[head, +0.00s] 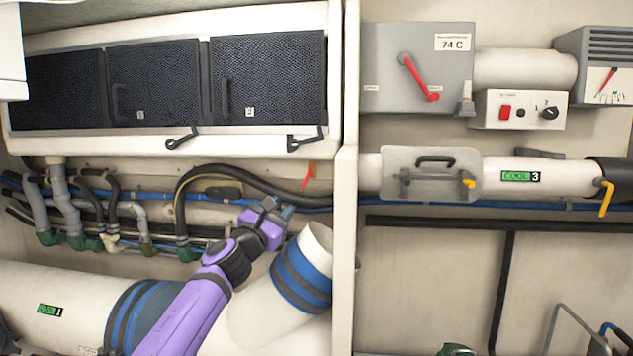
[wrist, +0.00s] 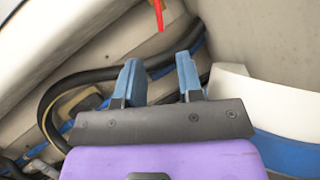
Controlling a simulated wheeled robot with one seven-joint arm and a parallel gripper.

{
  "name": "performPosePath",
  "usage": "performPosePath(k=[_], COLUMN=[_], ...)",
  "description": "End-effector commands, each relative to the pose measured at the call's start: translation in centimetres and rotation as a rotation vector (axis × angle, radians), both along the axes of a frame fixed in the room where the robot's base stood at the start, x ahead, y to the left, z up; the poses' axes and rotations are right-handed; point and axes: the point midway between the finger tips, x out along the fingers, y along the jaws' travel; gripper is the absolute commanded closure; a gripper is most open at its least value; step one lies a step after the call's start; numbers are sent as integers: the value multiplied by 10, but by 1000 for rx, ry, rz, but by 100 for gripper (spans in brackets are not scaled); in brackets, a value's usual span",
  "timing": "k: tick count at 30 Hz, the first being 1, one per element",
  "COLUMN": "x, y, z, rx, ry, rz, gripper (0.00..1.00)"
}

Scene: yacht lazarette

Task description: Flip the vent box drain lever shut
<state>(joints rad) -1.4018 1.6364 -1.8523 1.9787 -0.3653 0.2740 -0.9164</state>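A small red lever (head: 306,178) hangs below the right end of the white vent box (head: 170,133), near an orange mount. It slants down to the left and is the likely drain lever, though no label shows. In the wrist view the red lever (wrist: 158,16) enters from the top edge, ahead of the gap between my fingers; its upper end is cut off. My gripper (head: 278,207) is below the lever, by the right white duct. In the wrist view my gripper (wrist: 160,76) has its blue fingers apart with nothing held, not touching the lever.
Black latch handles (head: 182,139) stick out under the vent box's mesh panels. Black hoses (head: 225,170) and blue lines run behind my gripper. A white duct with a blue band (head: 302,275) stands close at right, beside a vertical post (head: 345,230).

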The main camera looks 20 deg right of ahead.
Motion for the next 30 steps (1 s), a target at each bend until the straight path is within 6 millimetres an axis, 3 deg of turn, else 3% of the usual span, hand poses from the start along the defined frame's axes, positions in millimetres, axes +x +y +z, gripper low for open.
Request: performPosePath(k=[5,21,30], x=[4,56,66], y=[-3,-63,-74], z=[3,33,39], rx=[-3,-3,-4], ry=[-1,-2,-1], rz=[1,1,2], gripper=[66,66,66])
